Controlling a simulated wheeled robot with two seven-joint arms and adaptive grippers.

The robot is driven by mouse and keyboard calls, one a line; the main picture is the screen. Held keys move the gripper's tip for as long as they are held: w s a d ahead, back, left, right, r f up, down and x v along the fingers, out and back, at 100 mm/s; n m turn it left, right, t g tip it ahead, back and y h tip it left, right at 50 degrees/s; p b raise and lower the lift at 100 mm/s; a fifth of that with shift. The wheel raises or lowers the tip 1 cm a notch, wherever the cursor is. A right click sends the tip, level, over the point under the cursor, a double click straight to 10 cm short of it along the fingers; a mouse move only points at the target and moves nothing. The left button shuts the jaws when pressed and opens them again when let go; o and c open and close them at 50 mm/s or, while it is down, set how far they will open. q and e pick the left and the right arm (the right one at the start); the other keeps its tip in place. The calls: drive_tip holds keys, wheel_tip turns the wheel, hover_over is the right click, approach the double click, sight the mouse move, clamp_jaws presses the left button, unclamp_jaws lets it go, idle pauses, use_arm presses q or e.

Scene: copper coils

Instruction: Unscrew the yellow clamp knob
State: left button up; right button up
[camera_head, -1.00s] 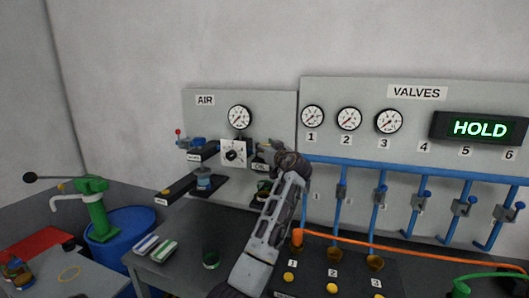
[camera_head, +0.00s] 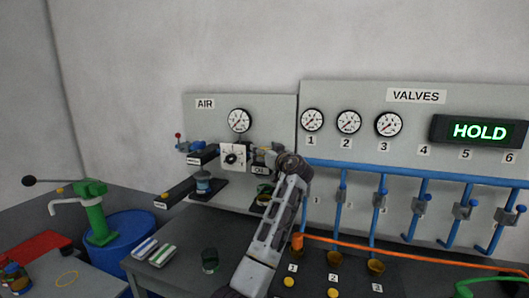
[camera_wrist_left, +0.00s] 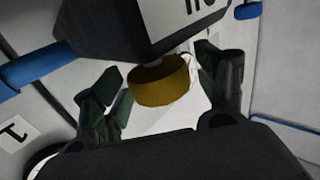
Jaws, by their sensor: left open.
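The yellow clamp knob (camera_wrist_left: 160,82) is a short yellow cylinder under a dark box (camera_wrist_left: 135,25) with a white label in the left wrist view. My left gripper (camera_wrist_left: 162,72) is open, with one dark finger on each side of the knob. A gap shows on both sides, and I see no clear contact. In the head view my left gripper (camera_head: 268,157) is at the box labelled OIL (camera_head: 260,170) on the AIR panel. I cannot make out the knob there. My right gripper is in neither view.
The AIR panel (camera_head: 215,125) carries a gauge (camera_head: 239,120), a white dial plate (camera_head: 233,157) and dark shelves at left. Blue valve pipes (camera_head: 340,200) and an orange hose (camera_head: 420,246) lie to the right. A dark green cup (camera_head: 209,260) stands on the bench below.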

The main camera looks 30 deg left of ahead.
use_arm(q)
drive_tip(key=v, duration=1.2)
idle(0.3)
drive_tip(key=shift+f, duration=0.15)
idle(0.4)
